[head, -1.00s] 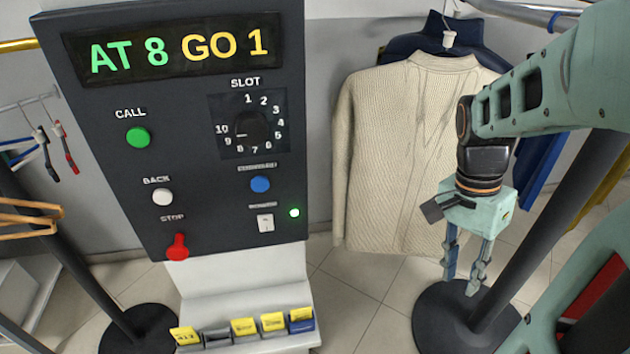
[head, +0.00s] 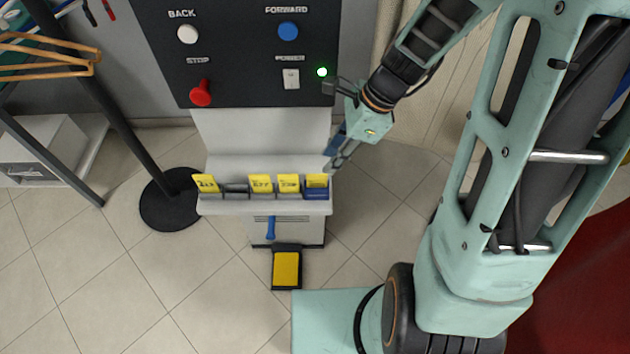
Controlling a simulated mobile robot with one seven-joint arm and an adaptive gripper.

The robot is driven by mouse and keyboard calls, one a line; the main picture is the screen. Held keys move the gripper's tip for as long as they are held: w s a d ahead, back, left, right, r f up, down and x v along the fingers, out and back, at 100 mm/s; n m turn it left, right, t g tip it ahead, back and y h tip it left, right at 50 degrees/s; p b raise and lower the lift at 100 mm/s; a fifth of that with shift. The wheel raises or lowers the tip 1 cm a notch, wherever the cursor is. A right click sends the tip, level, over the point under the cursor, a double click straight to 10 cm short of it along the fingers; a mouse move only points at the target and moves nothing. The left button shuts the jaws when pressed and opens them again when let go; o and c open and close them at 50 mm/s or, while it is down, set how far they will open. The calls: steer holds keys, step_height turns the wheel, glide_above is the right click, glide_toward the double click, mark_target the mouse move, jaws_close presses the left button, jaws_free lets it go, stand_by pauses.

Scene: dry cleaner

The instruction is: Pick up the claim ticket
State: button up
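Several yellow tickets stand upright in a row of small holders on the white ledge (head: 262,207) below the dark control panel. The leftmost ticket (head: 206,183) is in a dark holder, two more tickets (head: 261,183) (head: 288,183) stand in the middle, and the rightmost ticket (head: 317,181) is in a blue holder. One dark holder (head: 236,188) shows no ticket. The print is too small to read, so I cannot tell which is the claim ticket. My gripper (head: 337,160) points down just above and right of the blue holder. Its two fingers appear apart, with nothing between them.
A yellow pedal (head: 286,269) is on the floor below. A black stand base (head: 170,198) is at left.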

mark_target(317, 175)
steer(key=b+x, duration=0.1)
steer(key=x, duration=0.7)
steer(key=shift+s+a+r, duration=0.1)
jaws_close()
